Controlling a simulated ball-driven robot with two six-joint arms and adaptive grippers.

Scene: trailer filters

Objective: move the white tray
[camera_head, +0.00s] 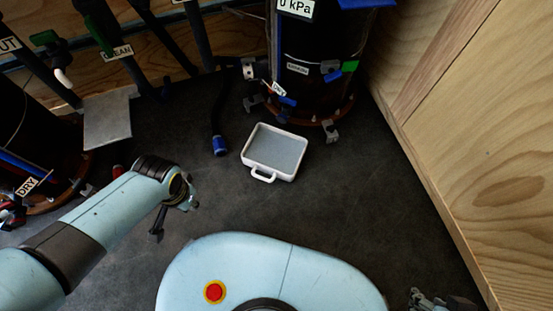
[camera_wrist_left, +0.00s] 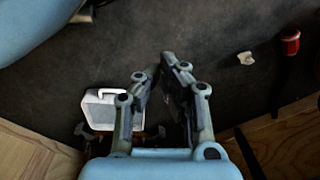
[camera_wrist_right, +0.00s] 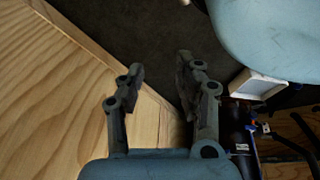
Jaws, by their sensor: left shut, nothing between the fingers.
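The white tray (camera_head: 275,150) lies on the dark floor in the head view, with a grey inside, a raised white rim and a handle at its near side. It also shows in the left wrist view (camera_wrist_left: 101,110) and partly in the right wrist view (camera_wrist_right: 256,84). My left gripper (camera_head: 160,226) is left of and nearer than the tray, apart from it; its fingers are closed together and empty in the left wrist view (camera_wrist_left: 164,66). My right gripper (camera_head: 430,298) is at the lower right edge, far from the tray; its fingers stand apart and empty in the right wrist view (camera_wrist_right: 160,62).
A dark cylindrical vessel (camera_head: 318,65) with clamps stands just behind the tray. A hose with a blue end (camera_head: 220,146) lies left of it. Another vessel labelled DRY is at the far left. A wooden wall (camera_head: 480,130) bounds the right. Floor right of the tray is clear.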

